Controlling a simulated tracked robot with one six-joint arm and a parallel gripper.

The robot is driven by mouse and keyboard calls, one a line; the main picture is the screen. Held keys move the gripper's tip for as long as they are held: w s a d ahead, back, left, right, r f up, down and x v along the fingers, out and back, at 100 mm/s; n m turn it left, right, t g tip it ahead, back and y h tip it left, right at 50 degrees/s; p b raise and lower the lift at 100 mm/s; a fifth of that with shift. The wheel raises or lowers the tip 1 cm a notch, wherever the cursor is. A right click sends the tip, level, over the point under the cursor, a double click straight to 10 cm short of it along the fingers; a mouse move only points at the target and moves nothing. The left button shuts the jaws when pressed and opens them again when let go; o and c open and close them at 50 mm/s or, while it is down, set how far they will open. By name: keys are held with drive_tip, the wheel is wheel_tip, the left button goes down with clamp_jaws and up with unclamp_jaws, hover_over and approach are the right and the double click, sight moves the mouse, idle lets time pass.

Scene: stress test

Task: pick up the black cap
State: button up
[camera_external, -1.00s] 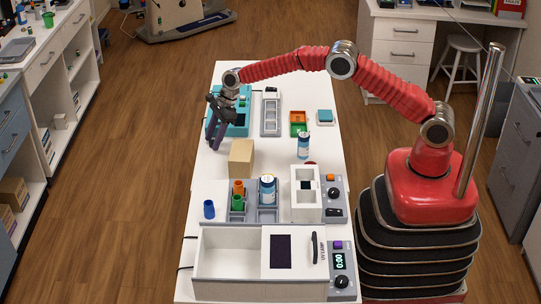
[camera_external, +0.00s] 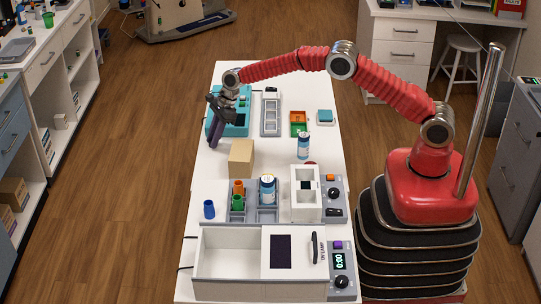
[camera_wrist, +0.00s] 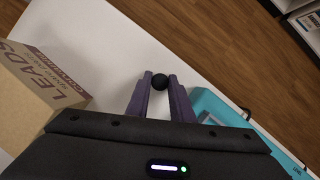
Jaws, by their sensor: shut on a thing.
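The black cap (camera_wrist: 159,81) is a small dark round piece between the tips of my gripper (camera_wrist: 160,88) in the wrist view. The purple fingers are closed on it from both sides. In the external view my gripper (camera_external: 216,143) points down over the far left part of the white table, beside the teal box. The cap cannot be made out there, and its height above the table is hard to tell.
A cardboard box (camera_external: 241,158) stands close in front of my gripper; it also shows in the wrist view (camera_wrist: 35,95). The teal box (camera_external: 236,125) is just behind and to the right. The table's left edge is close.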

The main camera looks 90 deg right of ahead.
clamp_jaws()
drive_tip(key=shift+r, duration=0.1)
wheel_tip(320, 180, up, 10)
idle(0.5)
